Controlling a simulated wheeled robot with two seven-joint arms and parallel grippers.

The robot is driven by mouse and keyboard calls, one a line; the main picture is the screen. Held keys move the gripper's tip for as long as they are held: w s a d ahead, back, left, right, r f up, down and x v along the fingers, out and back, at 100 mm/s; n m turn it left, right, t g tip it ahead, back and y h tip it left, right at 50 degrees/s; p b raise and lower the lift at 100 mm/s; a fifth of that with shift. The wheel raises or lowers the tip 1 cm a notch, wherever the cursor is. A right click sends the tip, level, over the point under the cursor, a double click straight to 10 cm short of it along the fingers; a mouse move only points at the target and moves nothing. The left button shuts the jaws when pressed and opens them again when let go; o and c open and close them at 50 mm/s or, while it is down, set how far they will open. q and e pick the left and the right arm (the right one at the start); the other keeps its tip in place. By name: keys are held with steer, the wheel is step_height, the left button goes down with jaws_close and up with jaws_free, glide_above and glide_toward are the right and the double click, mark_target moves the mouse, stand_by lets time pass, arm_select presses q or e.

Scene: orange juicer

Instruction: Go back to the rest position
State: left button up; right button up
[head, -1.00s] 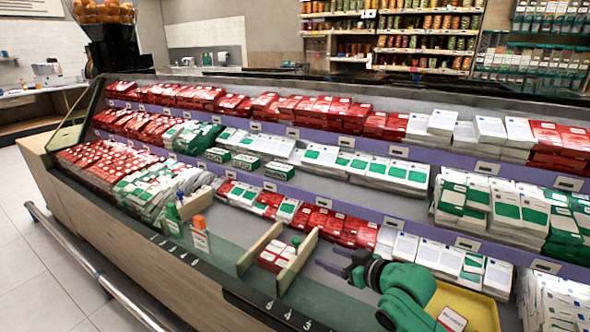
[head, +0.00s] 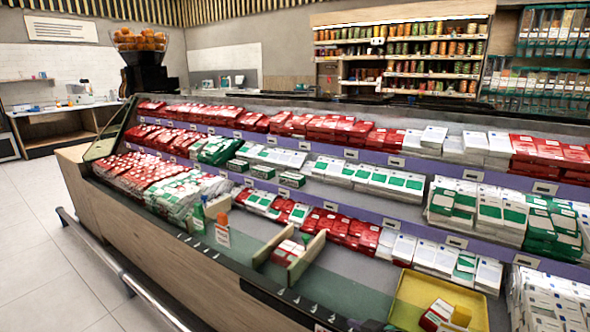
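Only a small dark and green piece of my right gripper (head: 372,326) shows at the bottom edge of the head view, in front of the display case. The rest of it is cut off, so I cannot tell whether its fingers are open or shut. My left gripper is not in view.
A long display case holds rows of red, white and green packs. On its front ledge are a wooden divider box (head: 262,253), small bottles (head: 222,229) and a yellow tray (head: 408,308) with small boxes. An orange juicer (head: 146,72) stands behind the far left end.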

steer(key=s+d+f+m+g+h, duration=0.1)
steer(key=s+d+f+g+h, duration=0.2)
steer(key=s, duration=0.4)
steer(key=s+d+f+m+g+h, duration=0.1)
steer(key=s+d+f+m, duration=0.1)
steer(key=s+d, duration=0.4)
steer(key=s+d+f+m+g+h, duration=0.1)
steer(key=s+d+f+h, duration=0.15)
steer(key=s, duration=0.55)
step_height(320, 180, down, 20)
steer(key=f+g, duration=0.1)
steer(key=s+d+f+g, duration=0.2)
steer(key=s+d+f, duration=0.1)
steer(key=s+f, duration=1.35)
arm_select(q)
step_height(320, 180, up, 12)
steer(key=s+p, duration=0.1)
steer(key=p, duration=1.1)
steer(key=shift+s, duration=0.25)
arm_select(e)
step_height(320, 180, up, 12)
steer(key=s, duration=0.1)
steer(key=shift+s+y, duration=0.35)
